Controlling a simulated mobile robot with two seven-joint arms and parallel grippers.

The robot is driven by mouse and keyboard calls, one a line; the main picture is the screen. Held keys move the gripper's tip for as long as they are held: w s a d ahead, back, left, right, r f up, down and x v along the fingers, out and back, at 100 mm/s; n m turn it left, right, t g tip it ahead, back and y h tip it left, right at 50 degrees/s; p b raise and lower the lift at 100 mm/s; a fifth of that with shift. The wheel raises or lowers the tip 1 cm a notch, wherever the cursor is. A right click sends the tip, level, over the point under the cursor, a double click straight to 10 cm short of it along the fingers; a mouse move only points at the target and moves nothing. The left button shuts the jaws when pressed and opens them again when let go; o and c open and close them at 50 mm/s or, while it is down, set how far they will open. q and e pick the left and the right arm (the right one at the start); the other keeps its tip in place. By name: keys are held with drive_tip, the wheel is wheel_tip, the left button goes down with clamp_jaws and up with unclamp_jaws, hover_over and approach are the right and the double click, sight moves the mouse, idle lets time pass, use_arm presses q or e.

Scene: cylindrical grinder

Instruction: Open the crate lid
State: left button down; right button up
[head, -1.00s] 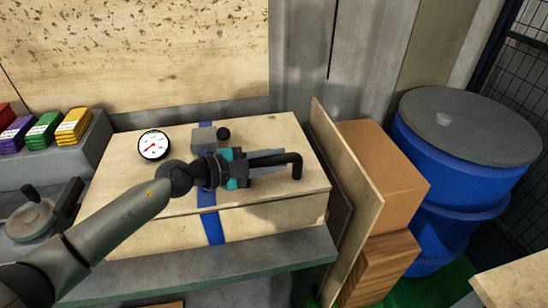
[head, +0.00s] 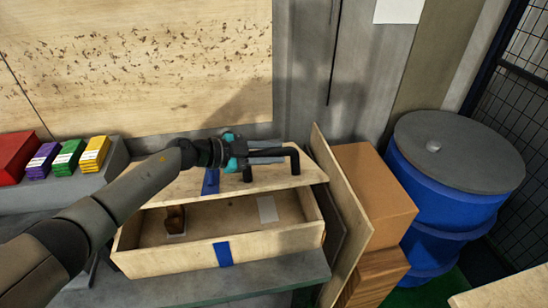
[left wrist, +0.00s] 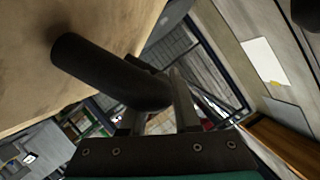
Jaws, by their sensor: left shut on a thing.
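The wooden crate (head: 165,262) stands on a grey bench, its inside showing. Its lid (head: 285,178) is raised and tilted up at the front, over the rear of the crate. My left gripper (head: 280,155) is shut on the black lid handle (head: 295,162) above the lid. In the left wrist view the handle (left wrist: 95,72) runs from the lid's wooden face (left wrist: 50,35) into the jaws. A brown object (head: 175,219) and a white paper (head: 267,209) lie inside the crate. My right gripper is not in view.
A wooden board (head: 345,215) and cardboard box (head: 372,185) stand close right of the crate. A blue drum (head: 440,190) is farther right. Several coloured packs (head: 68,157) sit on a ledge at left. A wall board (head: 140,65) is behind.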

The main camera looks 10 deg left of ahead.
use_arm(q)
drive_tip(key=w+a+r, duration=0.1)
drive_tip(key=w+r, duration=0.3)
drive_tip(key=r, duration=0.1)
drive_tip(key=shift+w+a+n+p, duration=0.2)
drive_tip(key=shift+n+p, duration=0.1)
drive_tip(key=shift+p, duration=0.15)
